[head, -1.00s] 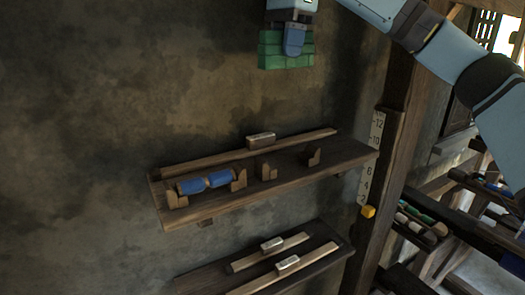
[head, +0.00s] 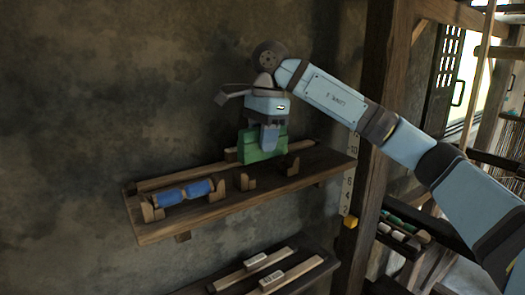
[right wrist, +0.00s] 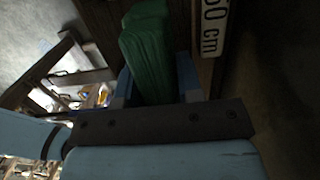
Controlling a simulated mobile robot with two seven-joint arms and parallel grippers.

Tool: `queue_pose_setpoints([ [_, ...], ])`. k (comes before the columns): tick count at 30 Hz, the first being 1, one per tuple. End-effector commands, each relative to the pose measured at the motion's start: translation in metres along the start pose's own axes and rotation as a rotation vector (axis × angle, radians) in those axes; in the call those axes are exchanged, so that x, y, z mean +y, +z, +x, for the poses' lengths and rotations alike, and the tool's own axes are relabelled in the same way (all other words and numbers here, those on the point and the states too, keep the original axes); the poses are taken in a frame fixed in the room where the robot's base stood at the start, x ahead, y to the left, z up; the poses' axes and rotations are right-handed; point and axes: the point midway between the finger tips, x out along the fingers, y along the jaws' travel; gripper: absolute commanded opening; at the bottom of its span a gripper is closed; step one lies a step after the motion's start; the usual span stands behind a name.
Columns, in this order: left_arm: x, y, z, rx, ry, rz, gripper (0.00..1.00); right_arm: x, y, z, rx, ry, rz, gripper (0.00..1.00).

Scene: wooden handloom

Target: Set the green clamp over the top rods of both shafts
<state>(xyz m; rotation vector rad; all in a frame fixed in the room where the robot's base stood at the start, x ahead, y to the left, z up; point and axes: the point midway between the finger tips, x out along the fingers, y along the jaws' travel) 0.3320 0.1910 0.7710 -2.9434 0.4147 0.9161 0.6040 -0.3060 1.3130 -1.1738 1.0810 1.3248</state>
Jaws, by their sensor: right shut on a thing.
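The green clamp (head: 256,150) is a blocky green piece hanging below my right gripper (head: 270,142), just above or at the upper wall shelf (head: 215,207); I cannot tell whether it touches the shelf. In the right wrist view the clamp (right wrist: 150,62) sits between the two blue fingers of the right gripper (right wrist: 155,80), which is shut on it. The shafts and their top rods cannot be made out in these frames. My left gripper is not in view.
A blue roll (head: 185,193) lies in wooden cradles on the upper shelf, left of the clamp. Empty wooden holders (head: 247,181) stand beside it. A lower shelf (head: 318,265) carries labelled bars. A wooden post (head: 369,190) and part of the loom frame are at right.

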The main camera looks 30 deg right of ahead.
Motion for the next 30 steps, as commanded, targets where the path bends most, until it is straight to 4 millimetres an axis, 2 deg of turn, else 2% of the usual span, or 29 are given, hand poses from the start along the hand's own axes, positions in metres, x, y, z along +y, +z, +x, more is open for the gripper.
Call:
queue_pose_setpoints([
  [3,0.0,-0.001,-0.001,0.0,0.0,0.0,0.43,0.0,-0.003,0.019,0.001,0.003,0.002,0.05],
  [5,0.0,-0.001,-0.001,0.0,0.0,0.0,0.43,0.0,-0.004,0.024,0.0,0.003,0.001,0.05],
  [16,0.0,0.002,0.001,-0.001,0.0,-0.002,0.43,0.0,-0.004,0.03,0.0,0.002,0.0,0.05],
  [17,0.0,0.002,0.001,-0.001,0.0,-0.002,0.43,0.0,-0.004,0.029,0.0,0.001,0.0,0.38],
  [18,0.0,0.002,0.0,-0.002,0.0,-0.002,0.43,0.0,-0.004,0.028,0.0,0.001,0.0,0.47],
  [20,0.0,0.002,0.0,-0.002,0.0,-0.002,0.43,0.0,-0.004,0.028,0.0,0.002,0.0,0.59],
  [30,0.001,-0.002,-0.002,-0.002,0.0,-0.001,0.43,0.0,-0.003,0.022,0.0,0.001,0.0,0.59],
])
